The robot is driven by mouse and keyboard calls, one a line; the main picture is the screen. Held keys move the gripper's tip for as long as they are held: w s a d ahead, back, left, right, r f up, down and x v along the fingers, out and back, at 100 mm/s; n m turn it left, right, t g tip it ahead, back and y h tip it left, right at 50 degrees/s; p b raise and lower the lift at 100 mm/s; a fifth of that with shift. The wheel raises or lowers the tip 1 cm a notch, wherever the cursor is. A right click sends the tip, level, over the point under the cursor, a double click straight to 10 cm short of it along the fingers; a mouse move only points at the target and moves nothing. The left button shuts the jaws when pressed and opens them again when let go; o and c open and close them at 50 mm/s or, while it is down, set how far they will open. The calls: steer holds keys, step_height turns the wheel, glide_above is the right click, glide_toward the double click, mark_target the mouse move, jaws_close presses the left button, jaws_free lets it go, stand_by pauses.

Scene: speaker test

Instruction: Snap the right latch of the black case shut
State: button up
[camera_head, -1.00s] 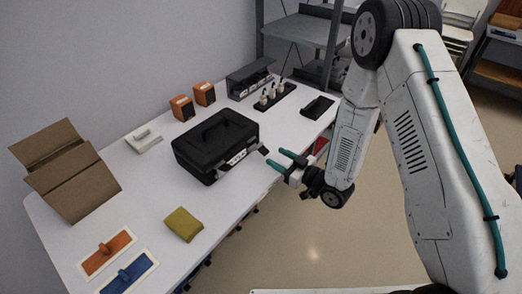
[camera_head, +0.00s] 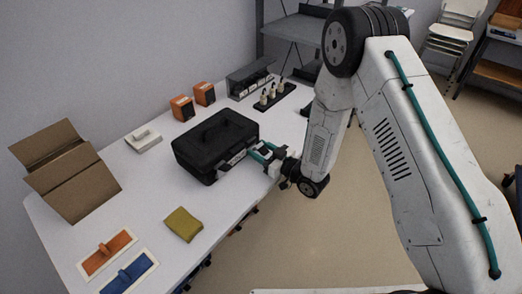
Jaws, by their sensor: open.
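My gripper (camera_head: 257,151) has teal fingers and is at the right end of the case's front side, open. The fingers are at or very close to the spot of the right latch. They hide that latch, so I cannot tell its position or whether they touch it. The left part of the case's front is in view.
Two orange boxes (camera_head: 181,108) and a grey rack (camera_head: 250,78) stand behind the case. A dark holder with white-topped bottles (camera_head: 268,98) is at the back right. An open cardboard box (camera_head: 70,175) is at left. A yellow-green cloth (camera_head: 183,224) lies in front.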

steer(key=c, duration=0.9)
steer(key=shift+o, duration=0.2)
steer(key=shift+w+a+r+g+h, duration=0.1)
steer(key=shift+r+g+h, duration=0.3)
steer(key=shift+g+h, duration=0.1)
steer(key=shift+w+a+r+g+h, duration=0.1)
steer(key=shift+r+g+h, duration=0.05)
steer(key=shift+g+h, duration=0.4)
steer(key=shift+w+a+r+g+h, duration=0.15)
steer(key=shift+g+h, duration=0.2)
steer(key=shift+h, duration=0.3)
steer(key=shift+s, duration=0.1)
steer(key=o, duration=0.9)
steer(key=shift+c, duration=0.2)
steer(key=shift+d, duration=0.1)
steer(key=shift+v, duration=3.85)
